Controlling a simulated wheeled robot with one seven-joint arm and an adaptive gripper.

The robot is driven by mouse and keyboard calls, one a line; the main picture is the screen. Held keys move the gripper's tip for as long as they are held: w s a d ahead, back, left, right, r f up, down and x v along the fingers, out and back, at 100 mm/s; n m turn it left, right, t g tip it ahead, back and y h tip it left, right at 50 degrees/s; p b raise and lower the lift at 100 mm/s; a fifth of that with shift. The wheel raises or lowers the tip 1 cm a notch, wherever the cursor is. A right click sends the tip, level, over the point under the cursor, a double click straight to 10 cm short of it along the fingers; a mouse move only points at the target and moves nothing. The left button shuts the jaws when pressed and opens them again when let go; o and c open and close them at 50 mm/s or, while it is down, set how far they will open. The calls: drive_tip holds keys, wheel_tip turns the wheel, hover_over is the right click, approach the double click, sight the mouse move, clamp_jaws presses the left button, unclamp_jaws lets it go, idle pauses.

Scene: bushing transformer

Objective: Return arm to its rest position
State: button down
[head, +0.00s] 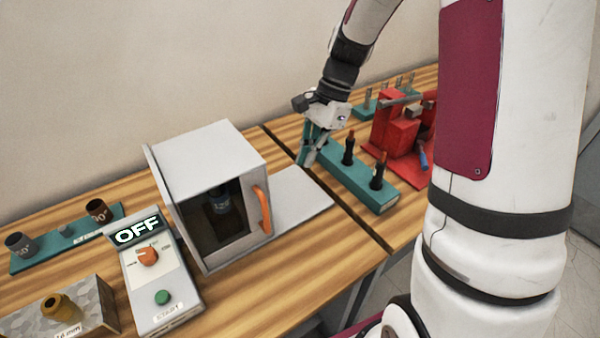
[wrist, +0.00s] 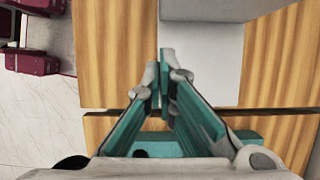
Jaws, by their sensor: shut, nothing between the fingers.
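My gripper (head: 307,163) hangs from my arm at the back middle of the table, fingers pointing down. It is between the white box with the orange handle and the teal block that carries dark pegs. In the wrist view my gripper (wrist: 164,85) has its teal fingers closed together, with nothing visible between them. The fingertips appear above the gap between the two tabletops and the white plate (wrist: 200,55). I cannot tell their exact height.
The white box (head: 215,165) with a dark part inside stands to the left, its plate (head: 300,200) beside it. The teal block (head: 350,180) and a red fixture (head: 400,135) are to the right. A control panel (head: 155,290) reading OFF stands front left.

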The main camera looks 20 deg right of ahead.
drive_tip(key=s+a+r+n+t+h, duration=0.2)
drive_tip(key=s+r+n+t, duration=0.1)
drive_tip(key=s+r+n, duration=0.5)
drive_tip(key=s+a+r+n+t+h, duration=0.1)
drive_tip(key=s+r+n+t+h, duration=0.1)
drive_tip(key=s+r+n, duration=0.5)
drive_tip(key=s+r+t, duration=0.1)
drive_tip(key=s+r, duration=0.1)
drive_tip(key=s, duration=0.1)
drive_tip(key=shift+s+a+n, duration=0.35)
drive_tip(key=shift+a+n, duration=0.05)
idle(1.2)
